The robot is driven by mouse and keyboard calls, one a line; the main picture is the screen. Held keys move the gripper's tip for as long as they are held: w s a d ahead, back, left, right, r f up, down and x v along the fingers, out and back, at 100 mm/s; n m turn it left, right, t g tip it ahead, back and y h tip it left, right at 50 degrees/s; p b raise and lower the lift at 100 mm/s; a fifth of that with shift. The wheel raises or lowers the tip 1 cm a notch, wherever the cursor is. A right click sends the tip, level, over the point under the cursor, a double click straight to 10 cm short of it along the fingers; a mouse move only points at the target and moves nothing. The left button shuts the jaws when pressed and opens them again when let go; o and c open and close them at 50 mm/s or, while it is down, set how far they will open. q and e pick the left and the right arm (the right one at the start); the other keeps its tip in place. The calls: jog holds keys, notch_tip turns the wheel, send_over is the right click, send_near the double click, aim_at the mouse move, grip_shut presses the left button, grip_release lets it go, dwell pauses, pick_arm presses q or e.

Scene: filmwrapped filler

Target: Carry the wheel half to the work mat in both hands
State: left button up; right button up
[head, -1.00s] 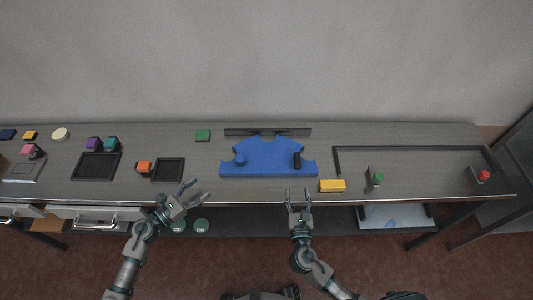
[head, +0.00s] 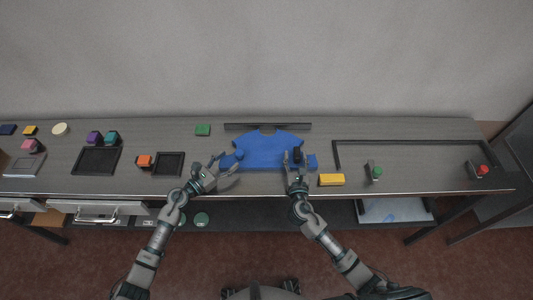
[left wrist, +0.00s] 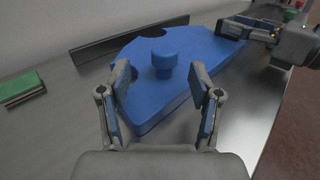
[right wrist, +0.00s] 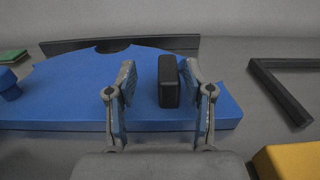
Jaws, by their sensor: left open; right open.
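The blue wheel half (head: 266,152) lies flat on the grey bench in the middle, a round blue knob (left wrist: 164,63) on its left end and an upright black grip (right wrist: 168,82) on its right end. My left gripper (head: 222,168) is open at the left end. In the left wrist view its fingers (left wrist: 160,85) stand apart short of the knob, not closed on it. My right gripper (head: 293,160) is open at the right end. In the right wrist view its fingers (right wrist: 160,82) stand on either side of the black grip. I cannot make out the work mat for certain.
A dark bar (head: 268,126) runs behind the wheel half. A yellow block (head: 331,180) lies close to its right, before a black-framed area (head: 400,143) with a green button (head: 376,171). A green block (head: 203,130) and small trays (head: 168,164) are to the left.

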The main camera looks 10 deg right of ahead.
aim_at(240, 152)
pick_arm(q)
jog(key=x, duration=0.6)
jog(key=shift+s+d, duration=0.3)
jog(key=shift+s, duration=0.1)
pick_arm(e)
jog(key=w, duration=0.1)
jog(key=w+d, duration=0.1)
jog(key=w, duration=0.1)
jog(key=w+d, duration=0.1)
jog(key=shift+w+d+f, duration=0.15)
jog(key=shift+w, duration=0.2)
pick_arm(q)
jog(key=shift+a, duration=0.4)
pick_arm(e)
jog(key=shift+a, duration=0.5)
pick_arm(q)
jog(key=shift+a, duration=0.15)
jog(key=shift+c, duration=0.9)
pick_arm(e)
jog(key=shift+a, duration=0.1)
jog(key=shift+c, duration=1)
pick_arm(q)
jog(key=c, duration=0.8)
pick_arm(e)
jog(key=c, duration=0.8)
pick_arm(q)
grip_shut()
jog(key=shift+d, duration=0.4)
pick_arm(e)
jog(key=shift+d, duration=0.25)
